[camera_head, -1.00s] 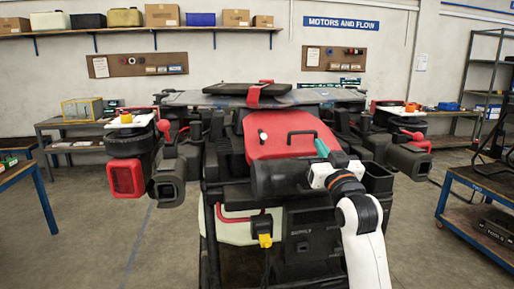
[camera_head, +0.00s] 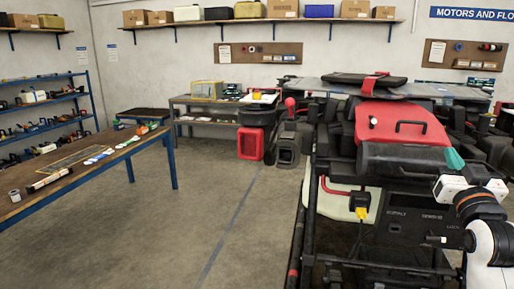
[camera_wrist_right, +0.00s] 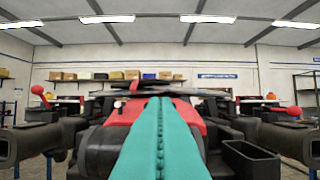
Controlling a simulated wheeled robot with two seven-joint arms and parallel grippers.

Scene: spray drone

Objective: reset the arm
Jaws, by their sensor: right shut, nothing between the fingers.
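My right gripper (camera_head: 454,159) is at the right of the head view, its teal fingers in front of the dark body of the spray drone. In the right wrist view its teal fingers (camera_wrist_right: 160,140) are pressed together with nothing between them. The spray drone (camera_head: 405,165) has a red top cover, a black handle and a pale tank below. The fingers show in front of the red cover (camera_wrist_right: 120,112) in the wrist view; I cannot tell whether they touch it. My left gripper is not in view.
A wooden workbench (camera_head: 75,180) with small parts stands at the left. A blue shelf rack (camera_head: 45,118) is behind it. A grey table (camera_head: 205,102) stands at the back wall. The concrete floor (camera_head: 190,235) between bench and drone is clear.

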